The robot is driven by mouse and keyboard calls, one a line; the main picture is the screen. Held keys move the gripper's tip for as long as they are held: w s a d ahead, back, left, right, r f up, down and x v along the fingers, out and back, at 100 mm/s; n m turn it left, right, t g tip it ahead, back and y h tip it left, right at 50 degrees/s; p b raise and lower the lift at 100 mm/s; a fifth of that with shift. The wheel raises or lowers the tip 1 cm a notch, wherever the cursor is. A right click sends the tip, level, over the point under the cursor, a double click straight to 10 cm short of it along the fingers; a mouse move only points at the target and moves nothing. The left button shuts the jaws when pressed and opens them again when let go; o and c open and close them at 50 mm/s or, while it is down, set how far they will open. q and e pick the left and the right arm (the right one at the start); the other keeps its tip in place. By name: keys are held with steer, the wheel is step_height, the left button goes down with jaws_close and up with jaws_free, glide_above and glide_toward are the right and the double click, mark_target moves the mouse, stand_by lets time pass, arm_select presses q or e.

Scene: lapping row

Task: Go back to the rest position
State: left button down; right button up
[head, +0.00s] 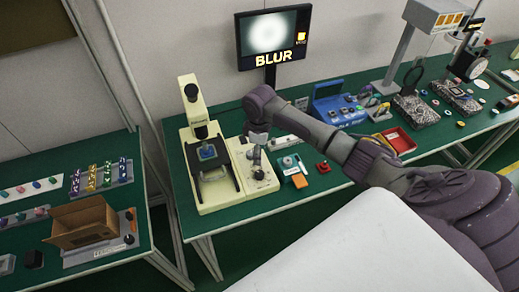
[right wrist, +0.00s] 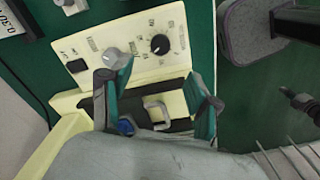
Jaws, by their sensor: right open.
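My right gripper (head: 257,160) hangs at the end of the purple arm, just above the cream control box (head: 262,182) beside the microscope. In the right wrist view its fingers (right wrist: 155,82) are spread apart with nothing between them. Below the fingers is the cream panel (right wrist: 130,50) with a grey knob, a black knob and a black switch. A grey square loop (right wrist: 157,112) and a blue piece (right wrist: 125,127) show close to the fingers; neither is gripped. I cannot tell whether a finger touches the panel. My left gripper is not in view.
The cream microscope (head: 192,130) stands left of the gripper with a blue piece (head: 207,152) on its stage. A monitor (head: 272,35) reads BLUR. A cardboard box (head: 85,222) sits on the left table.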

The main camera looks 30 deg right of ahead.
steer(key=shift+r, duration=0.4)
